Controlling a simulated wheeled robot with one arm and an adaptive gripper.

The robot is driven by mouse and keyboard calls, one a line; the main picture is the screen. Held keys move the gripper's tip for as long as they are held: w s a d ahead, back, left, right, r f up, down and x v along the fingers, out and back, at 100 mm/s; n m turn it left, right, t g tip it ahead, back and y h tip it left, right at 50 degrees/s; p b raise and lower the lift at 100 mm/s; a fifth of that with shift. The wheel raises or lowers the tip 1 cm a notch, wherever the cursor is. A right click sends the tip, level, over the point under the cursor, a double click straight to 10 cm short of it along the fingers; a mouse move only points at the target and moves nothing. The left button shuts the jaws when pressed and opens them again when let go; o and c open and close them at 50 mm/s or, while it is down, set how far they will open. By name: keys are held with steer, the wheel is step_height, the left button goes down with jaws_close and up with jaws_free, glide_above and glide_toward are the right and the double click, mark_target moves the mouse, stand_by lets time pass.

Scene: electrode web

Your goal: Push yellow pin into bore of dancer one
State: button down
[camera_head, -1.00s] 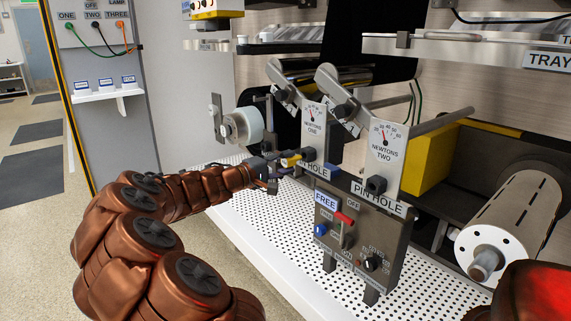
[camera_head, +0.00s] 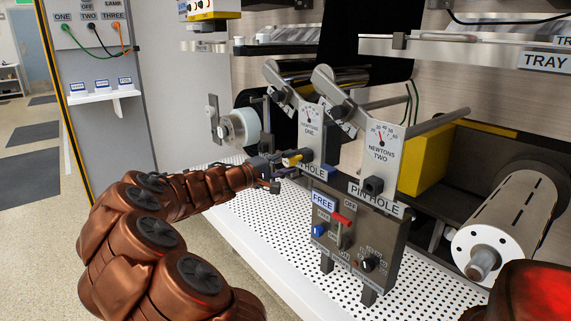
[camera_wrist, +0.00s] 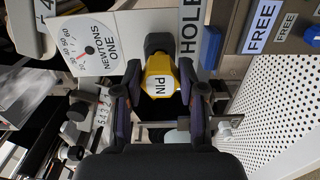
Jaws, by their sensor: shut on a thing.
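The yellow pin (camera_wrist: 161,82), with a white PIN label, is held between the two fingers of my gripper (camera_wrist: 160,100). Its far end meets the dark bore block (camera_wrist: 158,43) under the NEWTONS ONE dial of dancer one (camera_wrist: 100,45). I cannot tell how deep the pin sits in the bore. In the head view the yellow pin (camera_head: 292,160) shows at my gripper (camera_head: 280,166), in front of the block on the dancer one plate (camera_head: 308,125). The PIN HOLE label (camera_head: 312,170) below is partly covered.
Dancer two (camera_head: 381,150) stands to the right with its own dark block (camera_head: 373,185). The control panel (camera_head: 350,235) with a FREE label and red lever is below. A perforated white deck (camera_head: 265,215) lies beneath. A white roll (camera_head: 242,127) is behind on the left.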

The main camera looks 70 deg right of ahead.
steer(key=shift+x, duration=1.15)
steer(key=c, duration=0.6)
jaws_free()
steer(key=v, duration=1.1)
steer(key=shift+w+a, duration=0.2)
steer(key=shift+a, duration=0.2)
